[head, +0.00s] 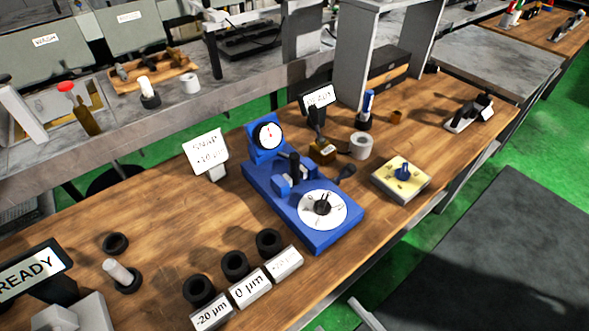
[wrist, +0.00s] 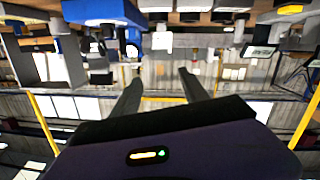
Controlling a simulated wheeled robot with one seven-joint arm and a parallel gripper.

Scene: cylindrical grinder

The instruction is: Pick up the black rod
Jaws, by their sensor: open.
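No plainly separate black rod can be made out. A dark upright piece (head: 295,163) stands on the blue gauge fixture (head: 325,238), between the dial and the white round plate. A black knobbed handle (head: 345,172) sticks out at the fixture's right side. I cannot tell whether either is the rod. My gripper (wrist: 160,85) shows in the wrist view, with two dark fingers apart and nothing between them. That view looks upside down across the room. My gripper is not in the head view, and it touches nothing visible.
Black rings (head: 234,265) stand behind labelled blocks at the wooden bench's (head: 160,238) front. A white rod on a black base (head: 118,273) stands left. A yellow-topped block (head: 402,178) and a white roll (head: 361,145) are right. Bare wood lies left of the fixture.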

